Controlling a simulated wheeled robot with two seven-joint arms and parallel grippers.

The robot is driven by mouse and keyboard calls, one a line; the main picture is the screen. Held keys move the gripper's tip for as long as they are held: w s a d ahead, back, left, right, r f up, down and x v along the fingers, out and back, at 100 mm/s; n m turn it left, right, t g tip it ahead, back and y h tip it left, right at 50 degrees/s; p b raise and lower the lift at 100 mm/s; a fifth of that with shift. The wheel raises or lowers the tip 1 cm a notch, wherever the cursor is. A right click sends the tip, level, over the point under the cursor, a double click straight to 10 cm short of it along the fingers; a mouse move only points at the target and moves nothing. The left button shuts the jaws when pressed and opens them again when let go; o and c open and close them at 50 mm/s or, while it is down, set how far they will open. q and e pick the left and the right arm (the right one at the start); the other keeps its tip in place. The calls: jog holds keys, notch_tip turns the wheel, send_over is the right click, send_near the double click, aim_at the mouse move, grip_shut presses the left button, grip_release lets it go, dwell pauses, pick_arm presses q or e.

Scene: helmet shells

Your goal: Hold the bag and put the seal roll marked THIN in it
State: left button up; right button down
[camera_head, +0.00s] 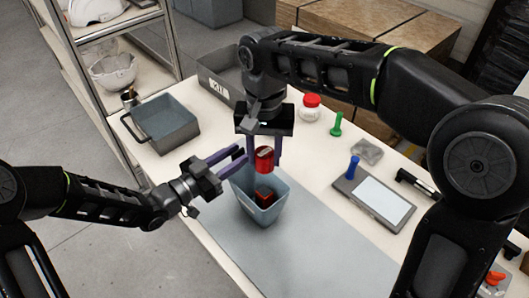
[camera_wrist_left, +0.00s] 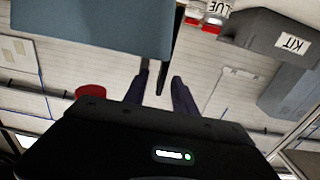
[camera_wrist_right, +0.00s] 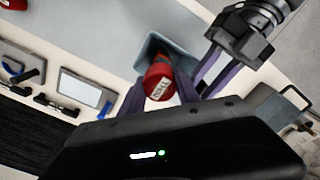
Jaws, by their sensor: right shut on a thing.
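The bag (camera_head: 245,183) is a blue-grey, open-topped holder standing on the grey mat. A dark red thing (camera_head: 265,197) shows inside it. My right gripper (camera_head: 264,152) is shut on a red roll (camera_head: 264,160) and holds it above the bag's far side. In the right wrist view the roll (camera_wrist_right: 160,80) shows a pale label whose small, turned lettering I cannot read surely. My left gripper (camera_head: 236,158) is at the bag's upper left rim with its fingers apart. In the left wrist view a thin dark edge lies between the fingertips; contact is unclear.
The front mat is clear.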

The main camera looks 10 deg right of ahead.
aim_at(244, 150)
pick_arm(q)
jog(key=shift+x, duration=2.1)
jog(key=shift+c, duration=0.4)
grip_shut()
